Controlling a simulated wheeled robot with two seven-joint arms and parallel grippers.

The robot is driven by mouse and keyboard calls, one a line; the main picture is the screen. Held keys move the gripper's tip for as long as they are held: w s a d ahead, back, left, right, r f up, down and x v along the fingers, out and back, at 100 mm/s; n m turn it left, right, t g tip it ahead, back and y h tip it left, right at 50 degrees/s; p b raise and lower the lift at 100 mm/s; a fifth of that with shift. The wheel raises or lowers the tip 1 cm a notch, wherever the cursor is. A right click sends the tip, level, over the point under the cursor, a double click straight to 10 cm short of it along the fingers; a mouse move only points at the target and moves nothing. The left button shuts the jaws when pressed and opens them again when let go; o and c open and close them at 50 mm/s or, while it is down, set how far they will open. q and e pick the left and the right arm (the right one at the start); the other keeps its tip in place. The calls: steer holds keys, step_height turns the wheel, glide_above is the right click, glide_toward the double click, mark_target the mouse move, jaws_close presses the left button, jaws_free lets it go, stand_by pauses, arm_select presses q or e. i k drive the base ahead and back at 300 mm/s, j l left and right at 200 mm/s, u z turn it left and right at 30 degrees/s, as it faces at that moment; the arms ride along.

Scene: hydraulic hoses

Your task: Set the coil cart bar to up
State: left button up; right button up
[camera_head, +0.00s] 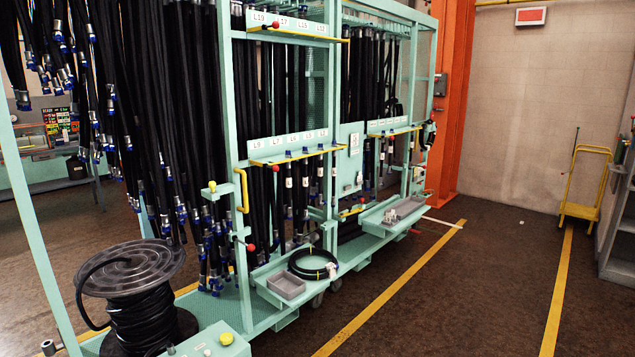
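Neither of my grippers shows in the head view. I cannot tell for certain which thing is the coil cart. A small yellow trolley (578,210) with an upright handle frame stands by the far wall at the right. A large mint-green hose rack (228,110) fills the left and middle, hung with many black hoses. It carries yellow bars, one along the upper shelf (297,34), others lower down, and a yellow handle (241,190) on its near post. No bar is clearly marked as the coil cart's.
A black hose reel (130,268) stands at the lower left. Low green trays on the rack hold a grey bin (286,285) and a coiled black hose (292,262). An orange column (456,100) stands behind. The floor between the yellow lines (400,284) is clear.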

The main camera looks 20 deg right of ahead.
mark_target(392, 138)
steer(key=i+l+z, duration=0.5)
steer(key=i+z, duration=0.2)
steer(key=i, duration=0.2)
steer(key=i+l+z, duration=0.1)
steer(key=i+z, duration=0.25)
steer(key=i, duration=2.05)
steer(key=l, duration=0.05)
